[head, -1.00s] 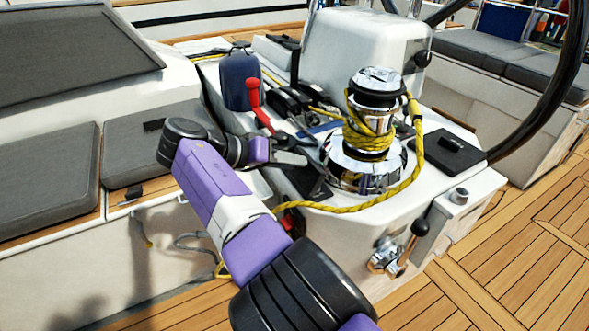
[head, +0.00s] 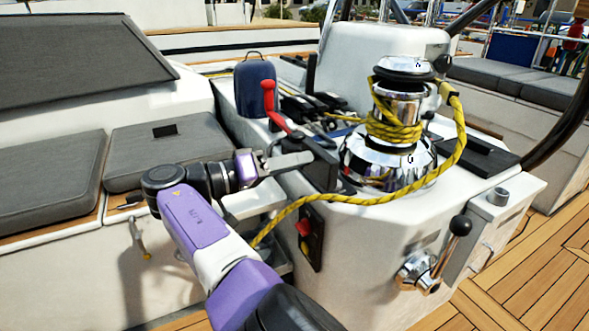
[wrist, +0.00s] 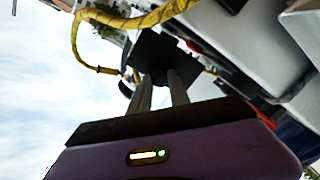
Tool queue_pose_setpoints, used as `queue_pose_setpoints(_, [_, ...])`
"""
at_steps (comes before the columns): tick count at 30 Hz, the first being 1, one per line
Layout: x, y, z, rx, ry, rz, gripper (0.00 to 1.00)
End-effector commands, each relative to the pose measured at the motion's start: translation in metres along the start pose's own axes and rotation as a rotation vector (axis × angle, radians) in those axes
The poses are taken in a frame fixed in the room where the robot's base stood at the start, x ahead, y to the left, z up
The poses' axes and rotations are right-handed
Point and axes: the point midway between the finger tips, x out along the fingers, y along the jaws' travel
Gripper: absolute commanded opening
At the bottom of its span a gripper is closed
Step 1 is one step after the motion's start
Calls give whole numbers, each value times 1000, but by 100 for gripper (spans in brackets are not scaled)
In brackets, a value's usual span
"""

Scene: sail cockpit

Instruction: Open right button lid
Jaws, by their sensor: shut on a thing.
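A small black square lid (head: 322,168) is at the left front corner of the white console, left of the chrome winch. It stands tilted up from the console top. My gripper (head: 309,159) reaches it from the left and is shut on its edge. In the wrist view the two grey fingers (wrist: 162,90) meet the dark lid (wrist: 153,52). What lies under the lid is hidden. A second black lid (head: 482,158) lies on the console right of the winch.
The chrome winch (head: 408,100) with yellow rope (head: 390,130) stands close right of my gripper. The rope hangs in front of the console. A red lever (head: 271,103) and blue bag (head: 255,88) are behind. A winch handle (head: 430,272) sticks out at the front.

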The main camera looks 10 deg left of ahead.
Motion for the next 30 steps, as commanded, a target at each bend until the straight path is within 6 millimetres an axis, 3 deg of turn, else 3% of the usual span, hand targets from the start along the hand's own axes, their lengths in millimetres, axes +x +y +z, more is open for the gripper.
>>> queue_pose_setpoints(14, [-1, -1, -1, 0, 10, 3, 0])
queue_pose_setpoints(15, [-1, -1, -1, 0, 10, 3, 31])
queue_pose_setpoints(25, [-1, 0, 0, 0, 8, 5, 32])
queue_pose_setpoints(30, [-16, -1, 0, 0, 9, 4, 32])
